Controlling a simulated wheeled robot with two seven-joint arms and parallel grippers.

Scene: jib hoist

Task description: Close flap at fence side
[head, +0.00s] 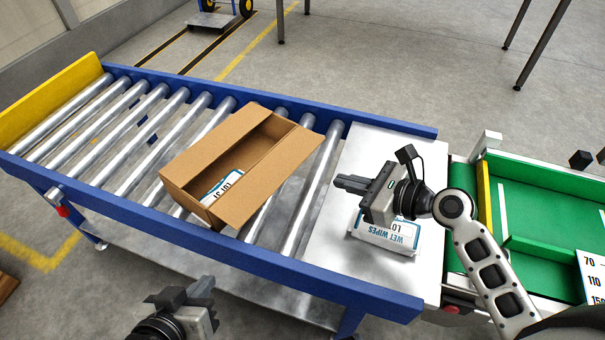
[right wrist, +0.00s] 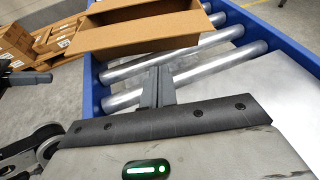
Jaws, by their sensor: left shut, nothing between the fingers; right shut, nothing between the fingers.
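An open brown carton (head: 193,203) stands on the roller conveyor. Its left long flap (head: 215,145) and right long flap (head: 275,178) are spread outward, leaving a gap between them. A white pack with blue print (head: 222,186) lies inside. The carton also shows at the top of the right wrist view (right wrist: 135,32). My right gripper (head: 347,184) is shut and empty, right of the carton and apart from it, above the steel plate. Its fingers show in the right wrist view (right wrist: 158,82). My left gripper (head: 202,288) is shut and empty, in front of the conveyor's near rail.
A wet wipes pack (head: 388,235) lies on the steel plate (head: 390,150), partly hidden under my right gripper. A yellow end plate (head: 50,98) closes the conveyor's left end. Blue rails (head: 230,255) line it. A green tray (head: 540,190) stands at right. Rollers left of the carton are clear.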

